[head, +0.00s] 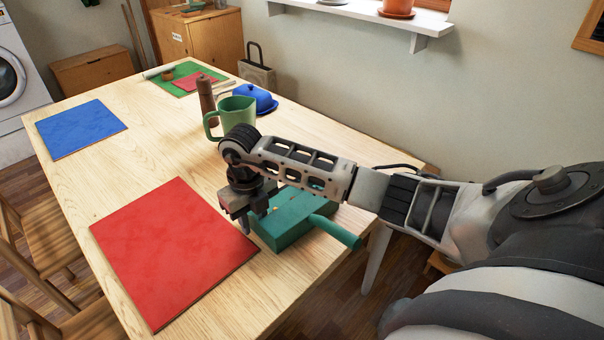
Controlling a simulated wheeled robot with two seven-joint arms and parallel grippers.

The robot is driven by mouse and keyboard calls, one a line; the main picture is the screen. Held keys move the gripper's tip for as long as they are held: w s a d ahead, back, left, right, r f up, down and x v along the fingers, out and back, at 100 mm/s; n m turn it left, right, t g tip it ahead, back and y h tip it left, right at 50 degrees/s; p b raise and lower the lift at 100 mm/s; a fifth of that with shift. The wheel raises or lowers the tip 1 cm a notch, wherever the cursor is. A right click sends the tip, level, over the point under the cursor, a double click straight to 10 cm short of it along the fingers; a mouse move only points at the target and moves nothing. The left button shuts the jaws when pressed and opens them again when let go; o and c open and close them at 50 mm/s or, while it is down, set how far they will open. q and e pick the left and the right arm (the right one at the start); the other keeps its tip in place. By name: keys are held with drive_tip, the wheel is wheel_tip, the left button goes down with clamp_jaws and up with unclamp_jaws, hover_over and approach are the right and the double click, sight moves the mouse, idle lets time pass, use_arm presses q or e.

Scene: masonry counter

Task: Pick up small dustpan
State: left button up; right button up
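The small dustpan (285,229) is a teal-green box-like pan lying on the light wooden table. Its round handle (336,232) points toward the lower right, out past the table's right edge. My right gripper (252,220) points down at the left end of the dustpan, with its fingers apart near the pan's left side. I cannot tell whether the fingers touch the pan. My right wrist and forearm hide part of the pan's far side. My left gripper is not in view.
A large red mat (172,248) lies left of the dustpan. Beyond my arm stand a green pitcher (238,113), a brown pepper mill (206,97) and a blue covered dish (256,98). A blue mat (80,128) lies at the left. Bare table shows between the mats.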

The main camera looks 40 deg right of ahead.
clamp_jaws()
drive_tip(key=shift+r, duration=0.15)
